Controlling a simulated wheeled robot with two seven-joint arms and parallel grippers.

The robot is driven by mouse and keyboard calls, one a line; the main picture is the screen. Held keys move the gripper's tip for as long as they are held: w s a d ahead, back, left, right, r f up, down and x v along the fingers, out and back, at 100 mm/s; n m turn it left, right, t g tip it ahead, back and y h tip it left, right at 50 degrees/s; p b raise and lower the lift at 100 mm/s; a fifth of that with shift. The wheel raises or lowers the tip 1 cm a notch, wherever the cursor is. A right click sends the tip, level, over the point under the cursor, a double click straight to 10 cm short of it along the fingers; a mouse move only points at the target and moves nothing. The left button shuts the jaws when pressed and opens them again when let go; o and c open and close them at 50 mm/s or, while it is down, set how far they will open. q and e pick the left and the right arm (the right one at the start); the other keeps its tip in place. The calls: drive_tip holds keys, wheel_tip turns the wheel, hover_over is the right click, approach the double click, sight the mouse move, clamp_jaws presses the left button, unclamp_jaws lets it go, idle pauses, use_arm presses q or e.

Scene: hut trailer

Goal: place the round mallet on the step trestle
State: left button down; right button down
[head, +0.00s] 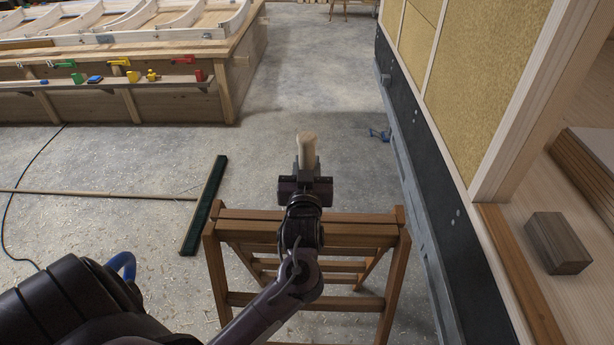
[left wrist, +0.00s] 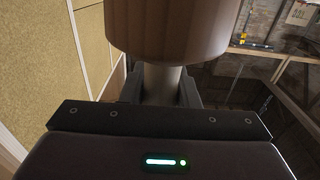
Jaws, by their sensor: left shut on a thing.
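The round mallet (head: 307,150) is pale wood in the head view, sticking out from the far side of my left gripper (head: 306,183). In the left wrist view its broad, round brown head (left wrist: 167,30) fills the upper middle, and the paler handle (left wrist: 160,84) runs down between the fingers of my left gripper (left wrist: 160,92), which is shut on it. The step trestle (head: 375,217), brown wood with a slatted top, stands on the floor below. The gripper appears above its far edge; the exact height gap is unclear. My arm hides the middle of the trestle top.
The hut trailer wall (head: 424,150) runs close along the right, with a dark wooden block (head: 558,243) in its doorway. A workbench (head: 120,98) with coloured tools stands back left. Floor beyond the trestle is mostly clear.

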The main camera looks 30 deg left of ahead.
use_arm(q)
wheel_tip(320, 180, down, 3)
drive_tip(key=shift+r+p, duration=0.1)
drive_tip(key=shift+p, duration=0.2)
drive_tip(key=shift+f, duration=0.6)
drive_tip(key=c, duration=1.6)
unclamp_jaws()
drive_tip(key=shift+f, duration=0.25)
drive_tip(key=o, duration=0.5)
drive_tip(key=shift+r, duration=0.1)
